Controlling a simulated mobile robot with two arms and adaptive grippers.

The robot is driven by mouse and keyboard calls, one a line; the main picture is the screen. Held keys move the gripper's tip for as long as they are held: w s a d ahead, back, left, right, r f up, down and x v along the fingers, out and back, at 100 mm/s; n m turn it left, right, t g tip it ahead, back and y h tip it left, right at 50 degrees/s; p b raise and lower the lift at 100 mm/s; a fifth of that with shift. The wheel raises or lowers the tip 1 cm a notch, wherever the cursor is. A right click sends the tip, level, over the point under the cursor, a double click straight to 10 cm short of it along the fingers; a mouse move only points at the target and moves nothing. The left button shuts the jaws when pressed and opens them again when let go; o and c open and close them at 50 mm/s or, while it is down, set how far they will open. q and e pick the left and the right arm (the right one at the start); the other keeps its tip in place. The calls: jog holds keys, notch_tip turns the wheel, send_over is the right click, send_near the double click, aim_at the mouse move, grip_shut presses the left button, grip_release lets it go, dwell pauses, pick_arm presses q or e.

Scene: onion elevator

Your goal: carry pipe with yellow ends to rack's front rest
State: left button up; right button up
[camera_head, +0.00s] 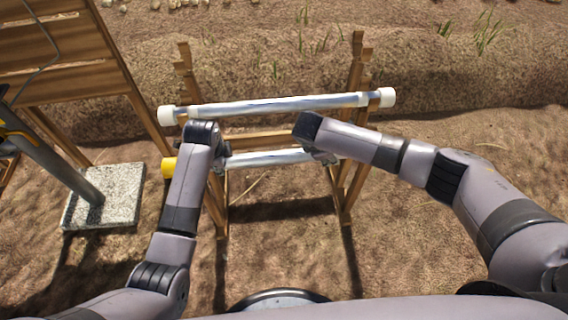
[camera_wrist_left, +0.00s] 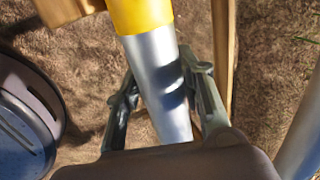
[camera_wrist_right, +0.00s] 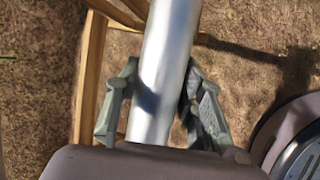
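The silver pipe with yellow ends (camera_head: 268,158) lies level across the front of the wooden rack (camera_head: 358,75), below and nearer than a white-ended pipe. Its left yellow end (camera_head: 169,167) shows; its right end is hidden behind my right arm and the rack. Whether the pipe touches the rack's front rest is hidden.
A silver pipe with white ends (camera_head: 285,105) lies across the rack's higher rests. A slatted wooden panel (camera_head: 70,55) and a grey post on a stone slab (camera_head: 122,190) stand at left. The ground right of the rack is bare soil.

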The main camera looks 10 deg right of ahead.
pick_arm(q)
jog(key=o, duration=0.4)
jog(key=shift+r, duration=0.15)
pick_arm(e)
jog(key=o, duration=0.4)
jog(key=shift+r, duration=0.1)
pick_arm(q)
jog(key=v, duration=1.2)
pick_arm(e)
jog(key=v, duration=1.2)
